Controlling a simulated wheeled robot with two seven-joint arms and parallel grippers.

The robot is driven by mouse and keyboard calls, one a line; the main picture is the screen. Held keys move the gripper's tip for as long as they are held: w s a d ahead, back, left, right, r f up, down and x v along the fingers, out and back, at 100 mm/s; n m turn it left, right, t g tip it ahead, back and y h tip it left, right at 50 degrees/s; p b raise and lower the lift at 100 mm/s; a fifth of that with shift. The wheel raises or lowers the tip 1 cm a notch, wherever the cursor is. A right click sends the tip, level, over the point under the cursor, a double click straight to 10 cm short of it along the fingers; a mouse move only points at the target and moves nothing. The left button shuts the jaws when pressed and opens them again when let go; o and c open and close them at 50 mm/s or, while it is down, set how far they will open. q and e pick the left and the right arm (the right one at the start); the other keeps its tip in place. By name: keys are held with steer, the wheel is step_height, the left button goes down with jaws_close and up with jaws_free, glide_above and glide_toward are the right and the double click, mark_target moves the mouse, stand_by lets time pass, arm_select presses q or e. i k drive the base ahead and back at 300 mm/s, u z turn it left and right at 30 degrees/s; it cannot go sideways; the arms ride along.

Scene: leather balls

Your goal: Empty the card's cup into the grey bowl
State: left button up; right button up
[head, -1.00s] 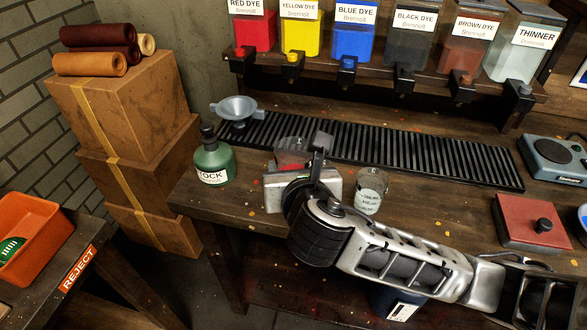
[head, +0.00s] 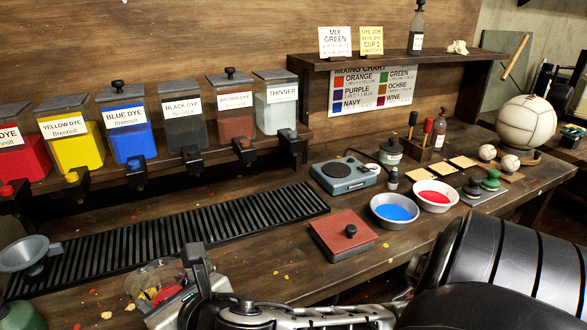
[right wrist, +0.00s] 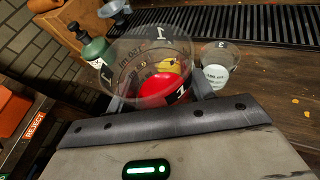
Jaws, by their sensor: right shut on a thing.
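A clear cup marked 1 (right wrist: 150,70) stands between the fingers of my right gripper (right wrist: 160,98), which is shut on it. Red and yellow show in the cup, which also appears at the lower left of the head view (head: 158,272). The cup looks upright; I cannot tell whether it touches the bench. A grey, funnel-like bowl (head: 28,252) stands at the rack's left end, left of the cup; the right wrist view shows it at the top (right wrist: 116,12). A yellow card (head: 371,41) on the shelf mentions cup 1; its smaller print is hard to read. My left gripper is out of view.
A clear cup marked 3 (right wrist: 220,66) stands right of the held cup. A green bottle (right wrist: 92,45) stands to its left. Behind are a black slatted rack (head: 200,238) and dye tanks. A red lidded box (head: 343,236), blue-filled bowl (head: 395,211) and red-filled bowl (head: 434,195) lie further right.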

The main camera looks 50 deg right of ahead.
mark_target(391, 212)
steer(key=z, duration=0.4)
steer(key=k, duration=0.55)
steer(key=z, duration=1.05)
steer(key=k, duration=0.8)
steer(key=z, duration=1.05)
steer(key=i, duration=1.7)
steer(key=u, duration=1.2)
steer(key=i, duration=0.4)
steer(key=u, duration=0.4)
